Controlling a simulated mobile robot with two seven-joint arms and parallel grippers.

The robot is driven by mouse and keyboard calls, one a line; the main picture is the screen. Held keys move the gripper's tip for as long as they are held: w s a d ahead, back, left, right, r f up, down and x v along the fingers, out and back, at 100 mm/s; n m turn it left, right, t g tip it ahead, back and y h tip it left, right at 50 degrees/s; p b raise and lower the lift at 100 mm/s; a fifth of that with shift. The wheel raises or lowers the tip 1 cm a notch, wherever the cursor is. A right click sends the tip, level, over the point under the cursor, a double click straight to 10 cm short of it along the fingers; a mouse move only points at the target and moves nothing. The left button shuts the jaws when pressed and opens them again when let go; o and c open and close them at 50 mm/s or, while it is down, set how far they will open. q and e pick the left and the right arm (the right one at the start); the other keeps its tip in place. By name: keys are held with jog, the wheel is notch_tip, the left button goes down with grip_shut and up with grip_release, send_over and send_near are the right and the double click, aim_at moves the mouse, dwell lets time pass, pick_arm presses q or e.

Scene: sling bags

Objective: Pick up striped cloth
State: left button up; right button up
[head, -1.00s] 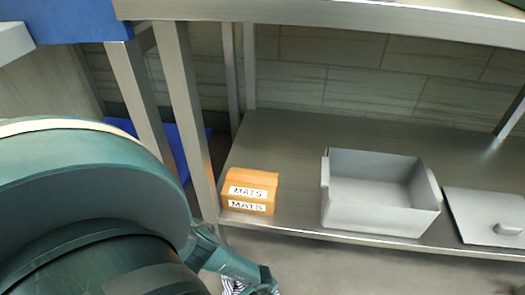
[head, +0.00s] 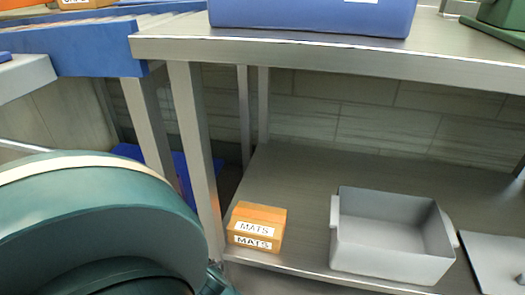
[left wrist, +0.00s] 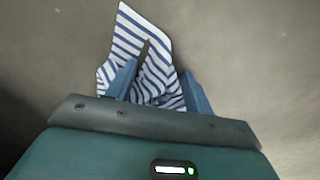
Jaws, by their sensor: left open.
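The blue-and-white striped cloth (left wrist: 146,42) lies crumpled on the grey floor in the left wrist view. My left gripper (left wrist: 160,75) is open, with one blue finger over each side of the cloth and the fabric showing between them. I cannot tell whether the fingers touch it. In the head view the cloth and the left fingertips are out of frame; only my teal left arm shows at lower left. My right gripper is in neither view.
A metal shelf unit stands ahead. Its lower shelf (head: 300,170) holds an orange box labelled MATS (head: 257,222), a grey open bin (head: 390,235) and a flat grey lid (head: 495,260). A blue container (head: 310,18) stands on top. The floor around the cloth looks clear.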

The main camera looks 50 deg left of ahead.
pick_arm(q)
jog(key=c, duration=1)
